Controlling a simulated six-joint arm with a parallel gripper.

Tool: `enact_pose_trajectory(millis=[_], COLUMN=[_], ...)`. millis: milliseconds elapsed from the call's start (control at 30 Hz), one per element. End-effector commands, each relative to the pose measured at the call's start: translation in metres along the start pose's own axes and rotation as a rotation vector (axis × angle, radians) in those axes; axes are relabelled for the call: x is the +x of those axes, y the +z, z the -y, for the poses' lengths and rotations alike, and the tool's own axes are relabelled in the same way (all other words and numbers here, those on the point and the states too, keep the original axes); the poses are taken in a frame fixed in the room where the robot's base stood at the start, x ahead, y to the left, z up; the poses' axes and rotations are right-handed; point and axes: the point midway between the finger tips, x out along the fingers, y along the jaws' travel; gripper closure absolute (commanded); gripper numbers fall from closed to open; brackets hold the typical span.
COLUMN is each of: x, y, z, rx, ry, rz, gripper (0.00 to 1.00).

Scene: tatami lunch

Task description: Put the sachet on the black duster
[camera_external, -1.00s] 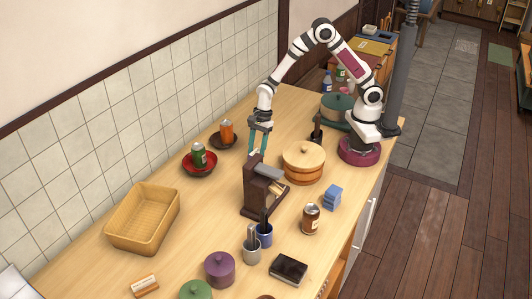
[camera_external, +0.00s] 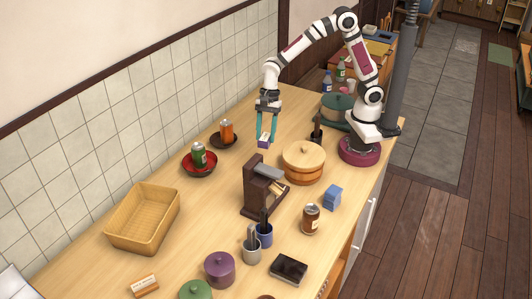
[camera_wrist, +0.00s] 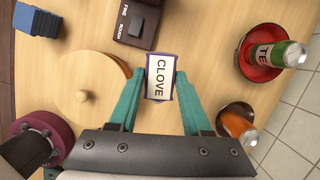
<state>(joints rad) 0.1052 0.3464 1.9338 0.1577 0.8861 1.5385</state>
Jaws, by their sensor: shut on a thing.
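The sachet, a white label reading CLOVE with a purple border, is held between the teal fingers of my gripper (camera_external: 266,138). It shows as a small purple and white block (camera_external: 263,142) in the external view and upright between the fingertips in the wrist view (camera_wrist: 160,78). My gripper is shut on it, seemingly above the counter behind the dark wooden stand. A flat black block with a greyish top, which looks like the black duster (camera_external: 288,268), lies at the front right of the counter, apart from my gripper. Nothing lies on it.
The dark stand (camera_external: 254,187) stands between my gripper and the black block. Near it are a round wooden tub (camera_external: 304,164), an orange-brown can (camera_external: 311,219), blue blocks (camera_external: 333,197) and utensil cups (camera_external: 252,251). Cans on red and dark saucers stand left; a basket (camera_external: 120,239) lies further left.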

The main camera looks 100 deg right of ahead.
Motion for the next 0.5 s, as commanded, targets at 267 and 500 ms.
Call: enact_pose_trajectory(millis=[267, 500], x=[-0.008, -0.015], y=[0.111, 0.16], z=[-0.09, -0.15], rx=[-0.256, -0.377], ry=[0.076, 0.116], rz=[0.002, 0.001], gripper=[1.0, 1.0])
